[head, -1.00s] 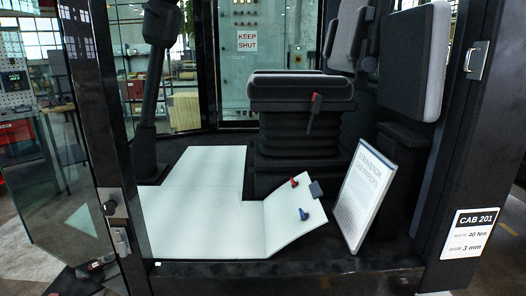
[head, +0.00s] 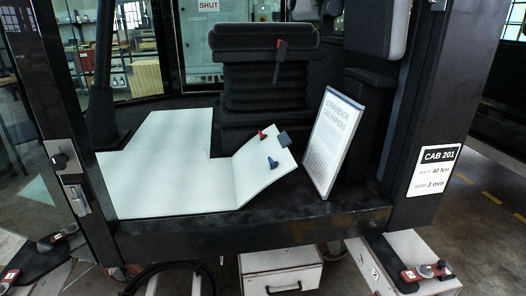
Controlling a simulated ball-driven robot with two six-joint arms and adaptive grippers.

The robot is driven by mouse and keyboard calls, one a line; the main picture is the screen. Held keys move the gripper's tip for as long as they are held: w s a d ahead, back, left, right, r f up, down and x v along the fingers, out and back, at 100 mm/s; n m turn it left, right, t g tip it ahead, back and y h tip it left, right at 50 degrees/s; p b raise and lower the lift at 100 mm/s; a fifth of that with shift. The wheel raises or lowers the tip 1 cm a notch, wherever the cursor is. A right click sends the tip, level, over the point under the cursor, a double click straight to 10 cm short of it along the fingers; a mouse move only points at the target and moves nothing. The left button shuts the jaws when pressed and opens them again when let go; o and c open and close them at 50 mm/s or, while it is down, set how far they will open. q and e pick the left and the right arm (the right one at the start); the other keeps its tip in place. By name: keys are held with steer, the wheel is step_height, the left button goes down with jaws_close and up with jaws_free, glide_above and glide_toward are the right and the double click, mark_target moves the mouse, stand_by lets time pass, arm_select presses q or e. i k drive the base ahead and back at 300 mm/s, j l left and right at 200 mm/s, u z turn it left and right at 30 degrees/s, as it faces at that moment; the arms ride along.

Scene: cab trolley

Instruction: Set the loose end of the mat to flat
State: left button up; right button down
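The pale mat (head: 150,185) lies on the cab floor in front of the seat. Its main part looks flat. Its loose end (head: 262,180) at the right is bent up along a crease and slopes upward to the right. A small red piece (head: 262,134) and a small blue piece (head: 272,162) are on the raised end. A dark tab (head: 284,139) is at its upper right corner. What is under the raised end is hidden. Neither of my grippers is in view.
A folder of cab papers (head: 330,140) stands leaning just right of the loose end. The black seat (head: 262,60) is behind the mat. The dark door sill (head: 260,228) runs along the front, between the left post and the right post (head: 445,110). A white drawer unit (head: 280,272) is below.

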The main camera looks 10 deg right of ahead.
mark_target(253, 173)
steer(key=i+l, duration=0.7)
steer(key=l, duration=0.25)
steer(key=i+l+u, duration=0.1)
steer(key=i+l, duration=0.6)
steer(key=l, duration=0.25)
